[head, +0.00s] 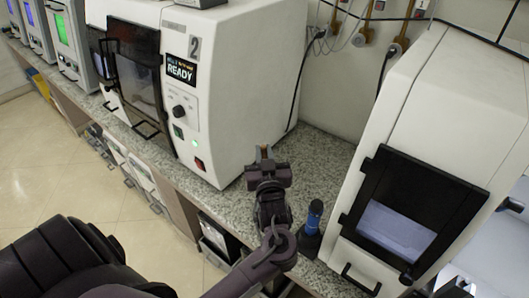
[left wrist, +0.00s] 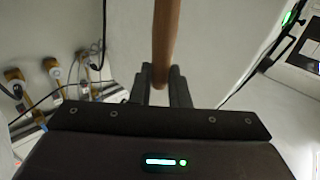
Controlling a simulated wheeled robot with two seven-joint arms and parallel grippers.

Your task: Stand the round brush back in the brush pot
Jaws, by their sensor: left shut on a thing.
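My left gripper (head: 264,153) is over the speckled counter, between the two white machines. In the left wrist view it (left wrist: 162,90) is shut on a brown wooden handle, which I take to be the round brush (left wrist: 166,40). The handle runs up out of the top of that view, and the brush's head is not visible. In the head view only a small brown bit shows between the fingers. A small dark holder (head: 307,243) with a blue upright piece stands on the counter right of my left wrist; I cannot tell whether it is the brush pot. My right gripper is not in view.
A large white machine (head: 245,80) marked "2" and "READY" stands behind left. Another white machine (head: 410,130) with a dark-framed window stands close on the right. The counter (head: 318,160) between them is bare toward the wall. Cables and wall fittings (head: 397,45) are at the back.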

